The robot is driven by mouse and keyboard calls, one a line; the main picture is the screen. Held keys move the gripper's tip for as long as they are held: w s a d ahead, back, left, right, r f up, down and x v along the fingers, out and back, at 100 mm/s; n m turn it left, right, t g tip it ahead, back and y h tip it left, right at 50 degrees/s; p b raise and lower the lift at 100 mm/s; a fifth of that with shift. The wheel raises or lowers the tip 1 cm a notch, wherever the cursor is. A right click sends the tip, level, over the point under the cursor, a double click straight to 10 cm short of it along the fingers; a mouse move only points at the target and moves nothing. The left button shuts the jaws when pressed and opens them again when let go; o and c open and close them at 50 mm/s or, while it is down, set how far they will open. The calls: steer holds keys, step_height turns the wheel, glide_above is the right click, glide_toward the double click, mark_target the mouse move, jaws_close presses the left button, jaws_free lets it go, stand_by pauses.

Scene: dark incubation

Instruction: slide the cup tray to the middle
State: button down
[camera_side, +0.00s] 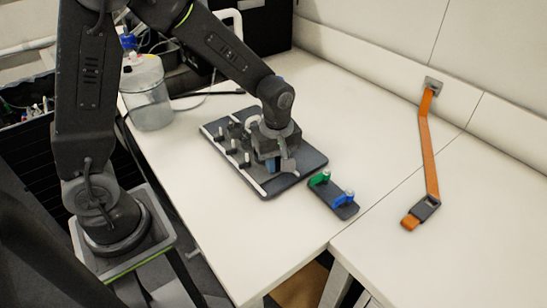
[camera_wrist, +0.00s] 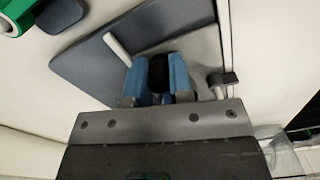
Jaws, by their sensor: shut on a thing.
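The cup tray (camera_side: 311,160) is a dark flat board with white strips and several small posts, lying on the white table in the side view. Its dark surface and a white strip also show in the wrist view (camera_wrist: 85,72). My gripper (camera_side: 280,165) is low over the tray's right half, pointing down. In the wrist view its blue-padded fingers (camera_wrist: 160,60) are close together around a dark part. I take this to be part of the tray, but the fingers hide its shape. A small white ring-like piece (camera_side: 253,122) shows behind my gripper.
A small dark block (camera_side: 338,204) with a green and a blue piece sits just right of the tray. A clear jar (camera_side: 147,95) stands at the back left. An orange strap (camera_side: 427,155) lies at the right. The table between block and strap is clear.

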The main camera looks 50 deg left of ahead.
steer(key=c, duration=1)
jaws_free()
steer(key=shift+r, duration=0.1)
step_height(320, 180, up, 14)
steer(key=shift+f, duration=0.2)
steer(key=shift+s+r, duration=0.1)
steer(key=s+r+m+t, duration=0.1)
steer(key=s+m+t, duration=0.1)
steer(key=s+m, duration=0.3)
steer(key=s+a+r+m+t, duration=0.1)
steer(key=s+m, duration=0.4)
steer(key=s+a+r+m+t, duration=0.1)
steer(key=s+m+t, duration=0.1)
steer(key=s+m, duration=0.3)
steer(key=shift+t, duration=0.3)
